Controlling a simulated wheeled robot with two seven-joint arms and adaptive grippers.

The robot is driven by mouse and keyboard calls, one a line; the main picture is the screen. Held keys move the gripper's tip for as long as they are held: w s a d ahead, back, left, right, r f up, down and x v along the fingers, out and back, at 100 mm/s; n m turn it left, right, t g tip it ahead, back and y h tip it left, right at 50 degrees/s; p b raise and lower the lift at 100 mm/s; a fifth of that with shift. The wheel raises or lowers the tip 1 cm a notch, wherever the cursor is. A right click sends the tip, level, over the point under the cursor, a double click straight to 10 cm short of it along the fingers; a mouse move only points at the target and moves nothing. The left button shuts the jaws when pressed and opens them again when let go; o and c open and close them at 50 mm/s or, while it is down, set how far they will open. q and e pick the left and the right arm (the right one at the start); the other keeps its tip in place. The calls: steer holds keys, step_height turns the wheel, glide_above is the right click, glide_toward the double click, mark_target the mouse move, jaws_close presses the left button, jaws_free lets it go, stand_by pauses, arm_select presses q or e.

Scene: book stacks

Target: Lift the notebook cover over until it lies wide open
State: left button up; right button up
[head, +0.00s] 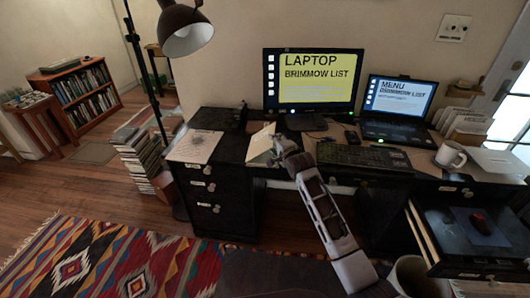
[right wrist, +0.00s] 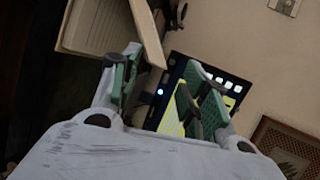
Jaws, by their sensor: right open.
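The notebook lies on the dark desk, left of the keyboard. In the head view its cream surface (head: 259,146) shows just left of my right gripper (head: 284,152). In the right wrist view a lined page (right wrist: 97,27) shows at the upper left, and the beige cover (right wrist: 147,32) stands raised at a steep angle beside it. My right gripper (right wrist: 163,92) is open, with nothing between its fingers. Its left finger is close to the cover's lower end; I cannot tell whether they touch. The arm hides part of the notebook in the head view. My left gripper is not in view.
A monitor (head: 313,80) and a laptop (head: 392,107) stand behind, with a keyboard (head: 350,156) in front. A printed sheet (head: 195,146) lies at the desk's left. A mug (head: 450,155) stands at the right, above an open drawer (head: 470,232). A lamp (head: 184,30) hangs at the left.

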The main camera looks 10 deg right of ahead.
steer(key=shift+r, duration=0.15)
steer(key=shift+w+a+r+p, duration=0.2)
steer(key=shift+a+r+p, duration=0.5)
steer(key=shift+r+p, duration=0.15)
steer(key=shift+w+a+r+p, duration=0.2)
steer(key=shift+a+r+p, duration=0.6)
steer(key=shift+a, duration=0.05)
stand_by(0.4)
